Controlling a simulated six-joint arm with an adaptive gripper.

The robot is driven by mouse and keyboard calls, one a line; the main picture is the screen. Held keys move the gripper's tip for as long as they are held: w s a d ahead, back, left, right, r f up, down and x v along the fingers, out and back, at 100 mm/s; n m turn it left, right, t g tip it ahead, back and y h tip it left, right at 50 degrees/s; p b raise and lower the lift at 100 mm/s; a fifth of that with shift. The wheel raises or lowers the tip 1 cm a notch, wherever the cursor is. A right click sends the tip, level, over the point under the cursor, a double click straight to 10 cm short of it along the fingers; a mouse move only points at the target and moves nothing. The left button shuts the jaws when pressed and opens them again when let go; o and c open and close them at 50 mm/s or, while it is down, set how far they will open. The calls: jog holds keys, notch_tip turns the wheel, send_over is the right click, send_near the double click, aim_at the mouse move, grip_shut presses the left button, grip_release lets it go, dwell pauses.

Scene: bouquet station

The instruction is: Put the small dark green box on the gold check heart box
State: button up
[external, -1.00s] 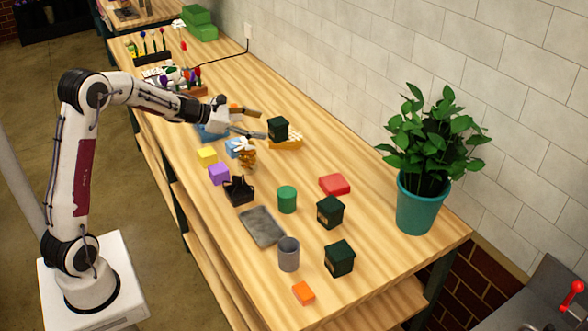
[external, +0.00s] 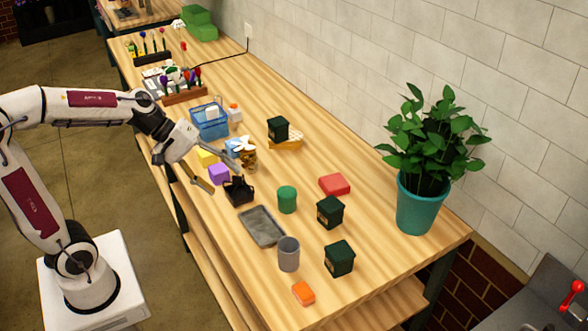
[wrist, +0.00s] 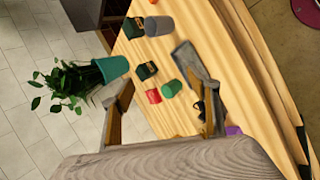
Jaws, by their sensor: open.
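A small dark green box (external: 278,128) stands upright and appears to rest on the gold check heart box (external: 288,144), towards its left end. The heart box is partly hidden by it. Two other dark green boxes (external: 330,211) (external: 339,258) stand further to the front right; they also show in the wrist view (wrist: 147,71) (wrist: 134,28). My gripper (external: 223,176) is open and empty, near the table's left edge by the purple block, apart from the heart box. In the wrist view its fingers (wrist: 165,108) are spread with nothing held between them.
A purple block (external: 219,174), a black basket (external: 239,190) and a small gold jar (external: 249,160) are close to my gripper. A green cylinder (external: 287,199), red box (external: 334,184), grey tray (external: 262,227) and grey cup (external: 288,254) stand in front. A potted plant (external: 417,205) is at right.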

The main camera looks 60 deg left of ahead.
jog(key=s+a+f+m+y, duration=0.1)
jog(key=s+a+m+y, duration=0.1)
jog(key=s+m, duration=0.4)
jog(key=s+a+f+m+g+y, duration=0.1)
jog(key=s+m, duration=0.5)
jog(key=s, duration=0.7)
jog(key=shift+a+f+y, duration=0.35)
jog(key=shift+f+y, duration=0.45)
jog(key=shift+y, duration=0.2)
